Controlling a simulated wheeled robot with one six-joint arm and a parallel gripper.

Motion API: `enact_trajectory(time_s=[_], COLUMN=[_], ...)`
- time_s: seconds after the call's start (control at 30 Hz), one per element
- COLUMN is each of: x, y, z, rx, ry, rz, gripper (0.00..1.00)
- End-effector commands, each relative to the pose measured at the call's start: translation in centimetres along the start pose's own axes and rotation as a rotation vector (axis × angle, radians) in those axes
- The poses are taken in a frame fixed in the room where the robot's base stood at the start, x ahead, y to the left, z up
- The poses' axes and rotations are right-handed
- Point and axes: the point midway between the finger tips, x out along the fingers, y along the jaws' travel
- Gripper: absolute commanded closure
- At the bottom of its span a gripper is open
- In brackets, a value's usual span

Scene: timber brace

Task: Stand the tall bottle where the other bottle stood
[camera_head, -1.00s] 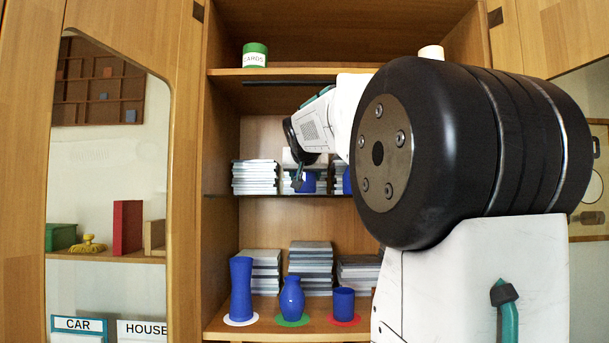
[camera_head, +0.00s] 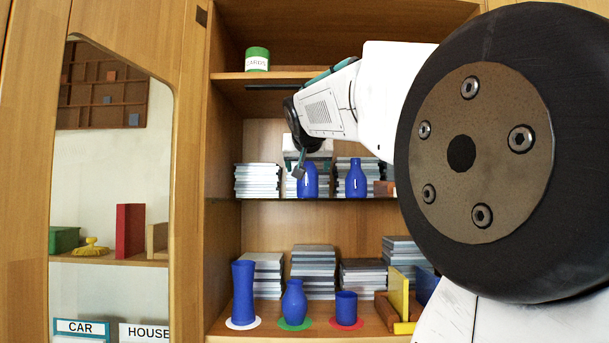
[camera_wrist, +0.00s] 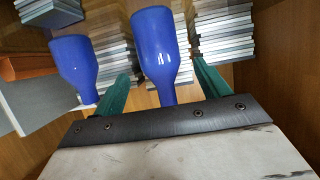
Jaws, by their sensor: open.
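Two blue bottles stand upright on the middle shelf (camera_head: 335,199): a left one (camera_head: 310,182) and a right one (camera_head: 356,180). They look close in height; I cannot tell surely which is the tall one. My gripper (camera_head: 299,166) is at the left bottle, with its fingers open. In the wrist view, where things appear upside down, the left bottle (camera_wrist: 158,40) shows between the two green fingers of my gripper (camera_wrist: 161,72), with gaps at its sides. The right bottle (camera_wrist: 75,62) is outside the fingers there.
Stacks of books (camera_head: 256,181) stand behind the bottles. On the bottom shelf stand a tall blue vase (camera_head: 243,290) on a white disc, a round blue vase (camera_head: 293,302) on a green disc and a blue cup (camera_head: 346,309) on a red disc. A labelled tin (camera_head: 257,59) sits above.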

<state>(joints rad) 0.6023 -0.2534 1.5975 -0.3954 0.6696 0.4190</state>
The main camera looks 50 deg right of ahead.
Motion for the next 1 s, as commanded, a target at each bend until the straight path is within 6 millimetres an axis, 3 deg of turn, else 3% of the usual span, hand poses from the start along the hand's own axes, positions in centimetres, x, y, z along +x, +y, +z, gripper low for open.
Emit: enact_trajectory(time_s=[0.1, 0.23, 0.57, 0.67, 0.77, 0.83, 0.97, 1.0], x=[-2.3, -3.8, -4.6, -4.7, -5.2, -6.1, -9.3, -10.6], y=[-0.1, 0.0, 0.0, -0.5, -2.3, -4.2, -7.4, -7.9], z=[-0.1, 0.0, 0.0, 1.0, 4.9, 9.8, 22.1, 26.0], rx=[-0.001, -0.002, -0.001, -0.010, -0.050, -0.103, -0.250, -0.301], ry=[0.002, 0.001, -0.001, -0.020, -0.098, -0.193, -0.422, -0.493], rz=[-0.001, 0.000, 0.000, -0.010, -0.053, -0.102, -0.225, -0.264], gripper=[0.25, 0.25, 0.25, 0.25, 0.25, 0.25, 0.25, 0.25])
